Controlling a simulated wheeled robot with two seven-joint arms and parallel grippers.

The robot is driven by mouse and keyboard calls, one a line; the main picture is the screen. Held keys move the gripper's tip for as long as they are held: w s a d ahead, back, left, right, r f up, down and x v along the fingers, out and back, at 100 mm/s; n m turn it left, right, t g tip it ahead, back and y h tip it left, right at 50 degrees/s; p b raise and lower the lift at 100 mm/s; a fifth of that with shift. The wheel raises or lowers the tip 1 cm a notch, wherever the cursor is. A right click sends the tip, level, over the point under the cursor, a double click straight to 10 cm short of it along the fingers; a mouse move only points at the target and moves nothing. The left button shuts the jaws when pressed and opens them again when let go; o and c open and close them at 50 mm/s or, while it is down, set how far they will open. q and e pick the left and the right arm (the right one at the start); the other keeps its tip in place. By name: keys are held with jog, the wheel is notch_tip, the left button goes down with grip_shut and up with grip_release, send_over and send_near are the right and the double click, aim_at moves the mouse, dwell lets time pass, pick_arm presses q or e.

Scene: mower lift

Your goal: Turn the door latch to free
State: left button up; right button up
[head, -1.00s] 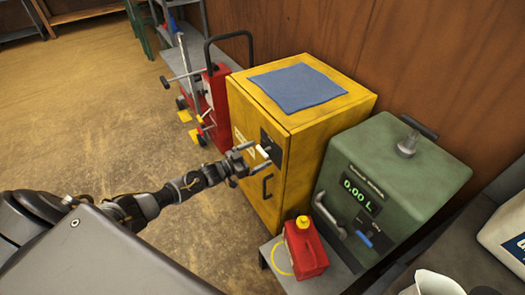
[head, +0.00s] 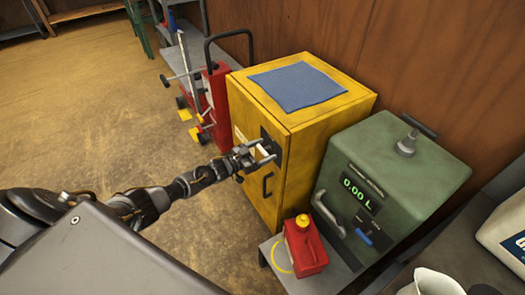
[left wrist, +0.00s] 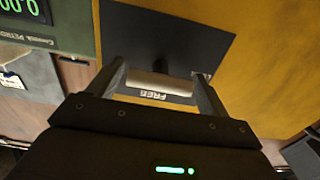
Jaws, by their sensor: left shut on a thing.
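The yellow cabinet (head: 305,150) has a dark latch plate (head: 277,143) on its door; the plate also shows in the left wrist view (left wrist: 165,32). My left gripper (head: 266,153) is at this plate, its fingers on either side of the door latch. In the left wrist view, the silver latch (left wrist: 160,81) lies between the two fingers (left wrist: 160,88), which are shut on it. A label reading FREE (left wrist: 153,95) shows by the latch. The gripper hides most of the latch in the head view. My right gripper is not in view.
A dark door handle (head: 267,185) is below the latch. A blue cloth (head: 297,87) lies on the cabinet. A green dispenser (head: 410,175) reading 0.00 L and a red can (head: 305,250) stand to the right. A red wheeled jack (head: 217,105) stands to the left.

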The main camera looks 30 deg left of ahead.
pick_arm(q)
jog(key=m+b, duration=0.2)
jog(key=m, duration=0.1)
jog(key=shift+f+m, duration=0.15)
jog(key=shift+m, duration=0.15)
jog(key=m+b, duration=0.2)
jog(key=m, duration=0.2)
jog(key=shift+m, duration=0.3)
jog(key=m+b, duration=0.2)
jog(key=m, duration=0.2)
jog(key=shift+b, duration=0.3)
jog(key=m+b, duration=0.1)
jog(key=m, duration=0.3)
jog(key=shift+b, duration=0.4)
jog(key=shift+m+b, duration=0.3)
jog(key=shift+m, duration=0.4)
